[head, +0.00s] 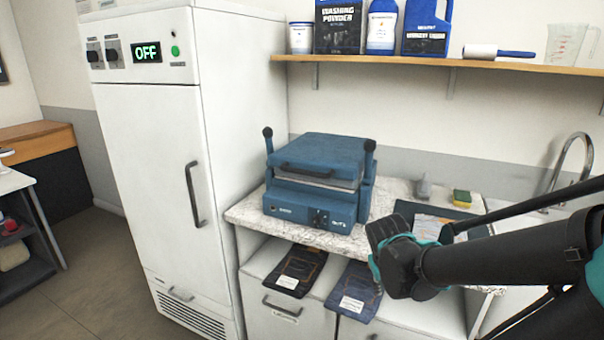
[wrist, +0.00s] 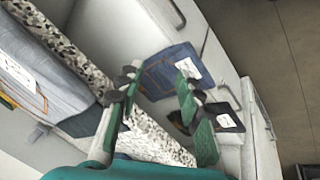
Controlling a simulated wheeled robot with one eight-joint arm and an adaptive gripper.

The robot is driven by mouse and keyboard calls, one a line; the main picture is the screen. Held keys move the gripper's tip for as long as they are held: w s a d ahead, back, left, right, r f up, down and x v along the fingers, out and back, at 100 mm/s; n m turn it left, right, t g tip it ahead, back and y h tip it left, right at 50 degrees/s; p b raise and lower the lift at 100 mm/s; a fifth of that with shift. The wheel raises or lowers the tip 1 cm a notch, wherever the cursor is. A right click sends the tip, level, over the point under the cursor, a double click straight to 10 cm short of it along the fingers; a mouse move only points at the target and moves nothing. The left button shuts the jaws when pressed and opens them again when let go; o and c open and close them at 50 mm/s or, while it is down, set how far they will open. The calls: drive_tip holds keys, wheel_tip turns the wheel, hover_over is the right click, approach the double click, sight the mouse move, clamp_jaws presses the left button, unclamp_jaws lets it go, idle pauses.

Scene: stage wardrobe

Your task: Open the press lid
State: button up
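The press (head: 310,210) is a blue box-shaped machine on the speckled counter, left of my arm in the head view. Its lid (head: 322,150) is down over the base, with a pale strip between them. A dark handle (head: 302,171) runs along the lid's front, and dark knobbed posts rise at its sides. My gripper (wrist: 158,82) is open and empty in the wrist view, its two fingers well apart. In the head view my arm's end is right of and in front of the press, apart from it; the fingers are not clear there. The press is not recognisable in the wrist view.
A tall white cabinet (head: 160,190) marked OFF stands left of the press. A shelf (head: 430,67) with bottles runs above. Folded dark garments (head: 353,291) with labels are in front, below the counter edge. A sponge (head: 462,198) and tap (head: 572,150) are at right.

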drive_tip(key=w+a+r+n+t+h, duration=0.2)
drive_tip(key=w+a+r+n, duration=0.2)
drive_tip(key=w+a+r, duration=0.2)
drive_tip(key=n+t+h, duration=0.1)
drive_tip(key=n+t, duration=0.5)
drive_tip(key=t, duration=0.2)
approach(305, 173)
drive_tip(key=x, duration=1.1)
drive_tip(key=shift+c, duration=0.6)
clamp_jaws()
